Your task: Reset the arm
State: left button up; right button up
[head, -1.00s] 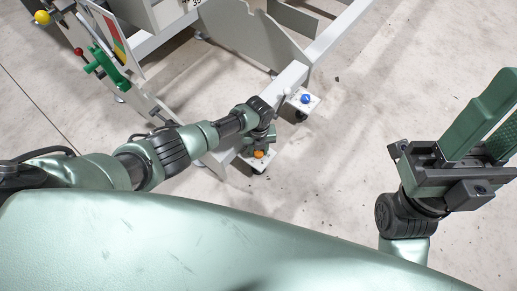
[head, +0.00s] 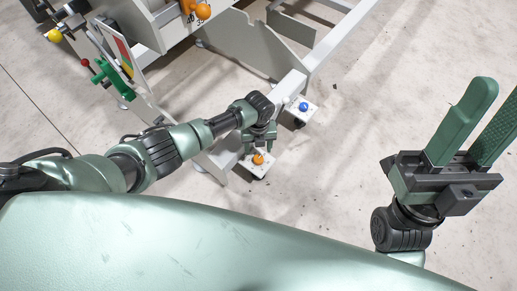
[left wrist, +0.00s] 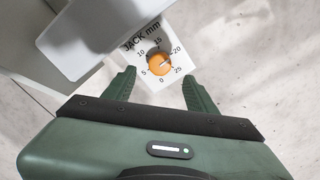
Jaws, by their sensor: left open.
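My left gripper (head: 259,147) is open and hangs over an orange dial knob (head: 258,159) at the low corner of the gantry frame. In the left wrist view the orange knob (left wrist: 159,63) sits on a white plate (left wrist: 150,50) marked JACK mm, with numbers from 0 to 25. Both left fingertips (left wrist: 160,82) show on either side of and short of the knob, apart from it, with nothing between them. My right gripper (head: 490,110) is open and empty at the right, fingers pointing up in the picture.
A blue knob (head: 303,107) on a white plate stands just right of the left gripper. The grey gantry frame (head: 290,88) runs up and right. A green handle (head: 110,72), a red knob (head: 87,62) and another orange knob (head: 203,11) are farther left. Right-hand floor is clear.

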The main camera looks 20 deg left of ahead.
pick_arm(q)
jog(key=shift+r, duration=0.25)
dwell(0.3)
